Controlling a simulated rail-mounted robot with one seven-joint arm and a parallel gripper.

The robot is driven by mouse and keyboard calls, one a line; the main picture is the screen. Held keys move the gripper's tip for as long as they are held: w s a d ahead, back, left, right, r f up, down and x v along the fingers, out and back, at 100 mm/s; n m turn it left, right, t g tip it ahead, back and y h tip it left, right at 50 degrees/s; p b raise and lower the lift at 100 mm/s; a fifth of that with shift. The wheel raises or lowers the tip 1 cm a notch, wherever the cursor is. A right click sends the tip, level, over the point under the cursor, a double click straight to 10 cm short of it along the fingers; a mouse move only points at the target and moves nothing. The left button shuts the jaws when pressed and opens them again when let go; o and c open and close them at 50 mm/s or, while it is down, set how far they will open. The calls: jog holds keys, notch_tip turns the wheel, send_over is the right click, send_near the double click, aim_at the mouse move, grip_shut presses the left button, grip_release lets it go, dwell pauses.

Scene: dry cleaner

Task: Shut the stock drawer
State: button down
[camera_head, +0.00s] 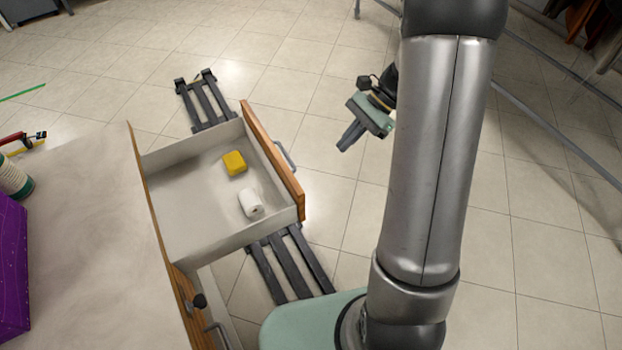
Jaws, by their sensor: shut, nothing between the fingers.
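The stock drawer (190,213) is pulled well out to the right from under the counter. Its wooden front (272,160) carries a grey bar handle (285,153) on the outer face. Inside lie a yellow block (234,163) and a white roll (250,203). My gripper (349,137) is shut and empty. It hangs in the picture to the right of the drawer front, apart from the handle, with its fingers pointing down and left. My silver arm hides part of the floor at the right.
The pale counter top (95,220) fills the left, with a purple box (12,270) and a spool (14,178) at its edge. Dark rails (290,265) run along the floor under the drawer. The tiled floor right of the drawer looks clear.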

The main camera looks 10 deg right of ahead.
jog(key=a+r+x, duration=0.1)
jog(key=x, duration=1.2)
jog(key=shift+a+r+b, duration=0.3)
jog(key=shift+a+b, duration=0.05)
jog(key=shift+b, duration=0.05)
jog(key=shift+a, duration=0.1)
